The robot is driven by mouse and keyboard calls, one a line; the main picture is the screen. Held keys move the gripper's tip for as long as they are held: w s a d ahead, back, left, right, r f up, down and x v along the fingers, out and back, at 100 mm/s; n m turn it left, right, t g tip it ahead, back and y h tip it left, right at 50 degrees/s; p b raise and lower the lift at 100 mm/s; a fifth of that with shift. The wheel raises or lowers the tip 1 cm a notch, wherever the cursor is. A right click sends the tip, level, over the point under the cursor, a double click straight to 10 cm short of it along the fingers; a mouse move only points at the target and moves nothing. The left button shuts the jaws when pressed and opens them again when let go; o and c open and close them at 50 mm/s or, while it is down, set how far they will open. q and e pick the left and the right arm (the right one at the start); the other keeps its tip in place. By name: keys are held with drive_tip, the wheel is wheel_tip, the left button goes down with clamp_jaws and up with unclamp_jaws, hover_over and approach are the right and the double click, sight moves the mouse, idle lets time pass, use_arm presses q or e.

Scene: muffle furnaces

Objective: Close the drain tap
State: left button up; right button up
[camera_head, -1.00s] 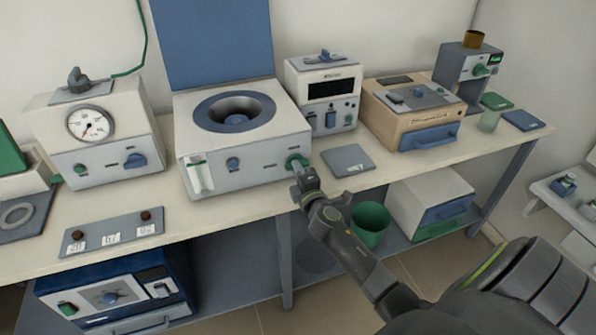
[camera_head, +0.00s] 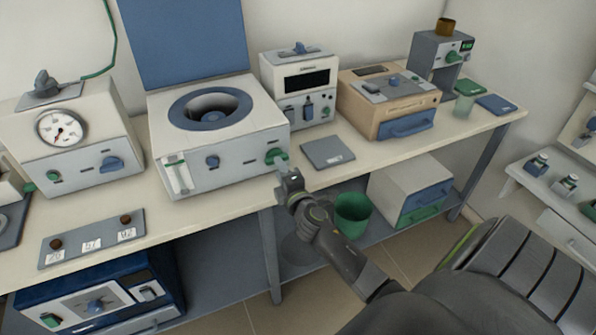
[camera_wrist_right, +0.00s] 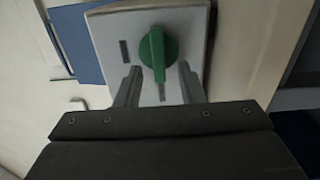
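A green tap handle (camera_head: 275,157) sits at the right end of the front of a white machine with a round blue-rimmed opening (camera_head: 210,108). I take this handle to be the drain tap. In the right wrist view the handle (camera_wrist_right: 153,52) stands nearly upright on a pale panel (camera_wrist_right: 108,38). My right gripper (camera_head: 284,178) is just in front of and below it. In the wrist view its two fingers (camera_wrist_right: 159,84) are apart, one on each side of the handle's lower end. I cannot tell whether they touch it. My left gripper is out of view.
A grey-blue mat (camera_head: 328,152) lies on the bench right of the machine. A tan box (camera_head: 375,112) with a blue drawer stands beyond it. A plate with knobs (camera_head: 92,238) lies at the bench's front left.

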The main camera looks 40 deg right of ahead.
drive_tip(key=b+v, duration=0.1)
drive_tip(key=v, duration=1.4)
drive_tip(key=shift+a, duration=0.1)
drive_tip(key=s+f+m+g, duration=0.3)
drive_tip(key=f, duration=0.8)
drive_tip(key=s+f+m+g+y, duration=0.1)
drive_tip(key=s+f+m+g, duration=0.2)
drive_tip(key=f, duration=0.8)
drive_tip(key=s+f+m+g, duration=0.2)
drive_tip(key=s+f+g, duration=0.15)
drive_tip(key=f, duration=0.75)
drive_tip(key=s+a+f+m+g, duration=0.1)
drive_tip(key=s+f+m+g, duration=0.1)
drive_tip(key=s+f, duration=0.3)
drive_tip(key=s+f+m+g+y, duration=0.1)
drive_tip(key=s+f, duration=0.4)
drive_tip(key=s, duration=0.7)
drive_tip(key=s+a+f+m+g+y, duration=0.1)
drive_tip(key=s+f+m+g, duration=0.3)
drive_tip(key=s, duration=0.5)
drive_tip(key=shift+s+a+f+m, duration=0.3)
drive_tip(key=shift+f+m, duration=0.2)
drive_tip(key=shift+f, duration=0.45)
